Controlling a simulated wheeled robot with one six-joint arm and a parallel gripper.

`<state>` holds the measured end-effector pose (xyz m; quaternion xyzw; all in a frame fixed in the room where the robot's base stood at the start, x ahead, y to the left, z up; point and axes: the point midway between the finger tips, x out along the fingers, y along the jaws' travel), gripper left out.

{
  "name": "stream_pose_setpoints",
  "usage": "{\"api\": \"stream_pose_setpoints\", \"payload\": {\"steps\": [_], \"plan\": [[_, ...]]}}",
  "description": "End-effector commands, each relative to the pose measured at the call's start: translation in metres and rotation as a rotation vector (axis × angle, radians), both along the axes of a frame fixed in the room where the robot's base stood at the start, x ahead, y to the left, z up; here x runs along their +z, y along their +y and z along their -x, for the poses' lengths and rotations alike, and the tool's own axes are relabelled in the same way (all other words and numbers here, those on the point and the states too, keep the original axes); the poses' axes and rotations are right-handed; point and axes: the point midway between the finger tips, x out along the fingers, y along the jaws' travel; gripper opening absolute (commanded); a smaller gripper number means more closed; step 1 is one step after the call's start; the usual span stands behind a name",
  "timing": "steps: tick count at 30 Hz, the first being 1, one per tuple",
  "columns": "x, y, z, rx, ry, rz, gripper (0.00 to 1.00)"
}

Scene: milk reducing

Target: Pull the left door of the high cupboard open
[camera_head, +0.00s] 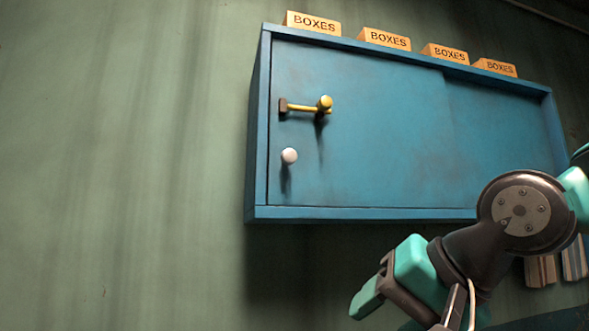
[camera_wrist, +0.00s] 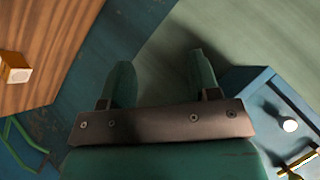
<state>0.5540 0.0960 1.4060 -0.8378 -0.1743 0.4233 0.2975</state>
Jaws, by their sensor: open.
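The blue high cupboard (camera_head: 350,212) hangs on the wall in the head view. Its left door (camera_head: 370,120) looks shut, flush with the frame. A white round knob (camera_head: 289,156) sits low near the door's left edge. A yellow latch bar (camera_head: 305,106) lies across above it, from a dark bracket to a round end. In the wrist view the knob (camera_wrist: 289,124) and the latch (camera_wrist: 302,162) show at the right edge. My gripper (camera_wrist: 161,85) is open and empty, its two fingers apart. It is below the cupboard and touches neither knob nor latch.
Several wooden signs reading BOXES (camera_head: 387,39) stand along the cupboard's top. Striped items (camera_head: 541,271) show behind my arm at lower right. A brown wooden front with a knob (camera_wrist: 15,68) is at the wrist view's upper left. The wall left of the cupboard is clear.

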Motion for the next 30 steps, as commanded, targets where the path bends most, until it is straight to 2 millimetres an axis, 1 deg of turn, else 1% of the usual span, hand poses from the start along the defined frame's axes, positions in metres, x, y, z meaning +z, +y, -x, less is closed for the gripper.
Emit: {"api": "stream_pose_setpoints", "payload": {"steps": [1,2,3,5,6,9,10,12,13,17,20,30], "plan": [[0.041,0.006,-0.014,-0.082,-0.043,-0.133,0.56],[0.066,0.008,-0.02,-0.128,-0.058,-0.221,0.56],[0.097,0.01,-0.025,-0.179,-0.075,-0.336,0.56],[0.14,0.012,-0.028,-0.233,-0.09,-0.494,0.56],[0.164,0.012,-0.028,-0.254,-0.096,-0.587,0.56],[0.208,0.011,-0.025,-0.283,-0.099,-0.76,0.56],[0.217,0.01,-0.024,-0.287,-0.098,-0.796,0.56],[0.23,0.01,-0.023,-0.292,-0.095,-0.848,0.56],[0.233,0.011,-0.023,-0.293,-0.093,-0.861,0.56],[0.236,0.018,-0.033,-0.292,-0.087,-0.871,0.56],[0.237,0.03,-0.047,-0.292,-0.085,-0.868,0.56],[0.238,0.077,-0.109,-0.293,-0.086,-0.865,0.56]]}}
